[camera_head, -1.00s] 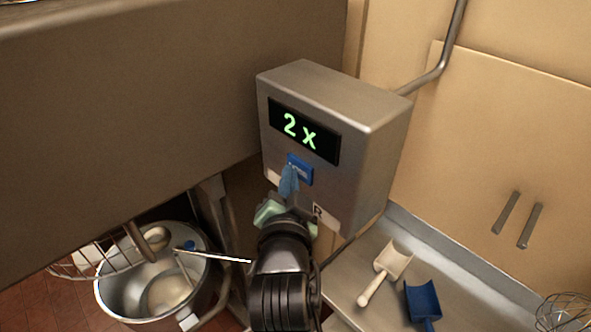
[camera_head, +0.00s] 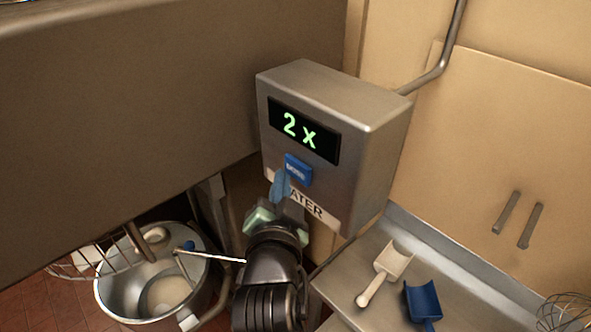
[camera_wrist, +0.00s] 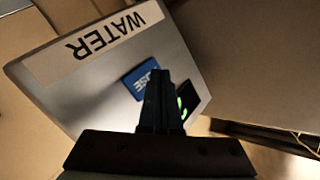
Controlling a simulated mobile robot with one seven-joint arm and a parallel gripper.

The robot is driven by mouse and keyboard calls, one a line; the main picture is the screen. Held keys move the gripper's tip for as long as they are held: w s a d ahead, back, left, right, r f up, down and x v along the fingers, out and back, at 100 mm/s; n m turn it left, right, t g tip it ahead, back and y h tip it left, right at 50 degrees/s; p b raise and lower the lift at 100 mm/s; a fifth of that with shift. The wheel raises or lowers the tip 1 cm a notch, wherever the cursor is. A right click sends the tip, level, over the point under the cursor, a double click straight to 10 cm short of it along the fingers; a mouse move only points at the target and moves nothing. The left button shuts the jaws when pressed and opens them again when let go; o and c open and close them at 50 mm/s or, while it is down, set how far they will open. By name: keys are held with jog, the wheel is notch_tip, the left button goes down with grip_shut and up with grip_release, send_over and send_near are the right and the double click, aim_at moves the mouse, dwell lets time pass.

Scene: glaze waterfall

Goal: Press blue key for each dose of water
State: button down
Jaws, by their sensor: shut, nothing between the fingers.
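The metal water box (camera_head: 368,150) hangs at the centre of the head view. Its black display (camera_head: 304,130) reads "2 x" in green. The blue key (camera_head: 298,170) sits below the display, above the "WATER" label (camera_head: 313,207). My gripper (camera_head: 281,180) is shut and empty, with its tips just below and left of the key. In the wrist view the blue key (camera_wrist: 137,82) is partly hidden behind my fingers (camera_wrist: 160,85), and the label (camera_wrist: 98,40) reads upside down. I cannot tell from the wrist view whether the tips touch the box; the key looks uncovered in the head view.
A steel bowl (camera_head: 111,289) with pale contents stands at lower left, with a wire guard (camera_head: 75,268) over it. A white scoop (camera_head: 386,272) and a blue scoop (camera_head: 423,301) lie on the counter at lower right. A whisk (camera_head: 566,312) shows at the right corner.

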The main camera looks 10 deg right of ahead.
jog(key=shift+s+a+b, duration=0.3)
jog(key=shift+s+a, duration=0.45)
jog(key=shift+a, duration=0.3)
jog(key=shift+s+a+b, duration=0.3)
jog(key=shift+s+a, duration=0.4)
jog(key=shift+a, duration=0.3)
dwell(3.0)
jog(key=s+a+b, duration=0.1)
jog(key=s+a, duration=0.1)
jog(key=a, duration=0.1)
jog(key=shift+s+a+b, duration=0.1)
jog(key=shift+s+b, duration=0.05)
jog(key=shift+b, duration=0.25)
jog(key=w+d+p, duration=0.1)
jog(key=w+d, duration=0.4)
jog(key=d, duration=0.2)
jog(key=shift+p, duration=0.3)
jog(key=shift+w+d, duration=0.1)
dwell(1.2)
